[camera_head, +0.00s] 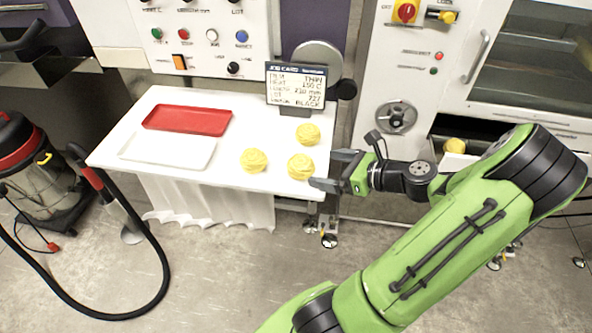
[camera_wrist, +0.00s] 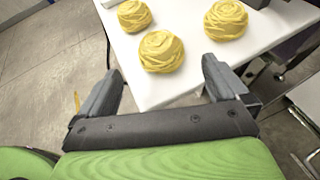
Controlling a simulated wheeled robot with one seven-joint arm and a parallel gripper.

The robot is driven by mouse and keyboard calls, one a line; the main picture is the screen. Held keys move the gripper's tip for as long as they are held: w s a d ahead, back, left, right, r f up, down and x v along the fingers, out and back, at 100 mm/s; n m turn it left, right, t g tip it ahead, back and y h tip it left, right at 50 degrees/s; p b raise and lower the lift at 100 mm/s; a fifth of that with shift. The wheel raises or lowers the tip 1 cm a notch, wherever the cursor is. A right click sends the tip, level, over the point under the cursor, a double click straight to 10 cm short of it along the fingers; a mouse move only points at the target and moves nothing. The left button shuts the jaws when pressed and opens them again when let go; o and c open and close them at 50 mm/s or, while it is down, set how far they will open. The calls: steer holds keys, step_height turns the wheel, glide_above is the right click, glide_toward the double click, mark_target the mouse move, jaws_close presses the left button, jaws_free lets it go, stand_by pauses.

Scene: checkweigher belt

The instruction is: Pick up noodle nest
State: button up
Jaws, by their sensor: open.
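Three yellow noodle nests sit on the right part of the white table. The nearest nest to my gripper (camera_head: 301,166) lies close to the table's right edge; in the wrist view it shows (camera_wrist: 161,51) ahead of and between the fingers. A second nest (camera_head: 254,160) lies to its left and shows at the upper left in the wrist view (camera_wrist: 134,15). A third nest (camera_head: 308,134) lies farther back and shows at the upper right in the wrist view (camera_wrist: 226,19). My gripper (camera_head: 329,169) is open and empty at the table's right edge, its fingers pointing toward the nearest nest.
The white table (camera_head: 130,120) also holds a red tray (camera_head: 188,120), a white tray (camera_head: 167,150) and a job card sign (camera_head: 296,86) at the back. A vacuum cleaner (camera_head: 40,180) with a hose stands at left. Machine panels stand behind the table.

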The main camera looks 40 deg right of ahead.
mark_target(300, 172)
steer(key=b+x, duration=0.3)
steer(key=x, duration=0.6)
steer(key=shift+f, duration=0.15)
steer(key=shift+s, duration=0.15)
steer(key=c, duration=1)
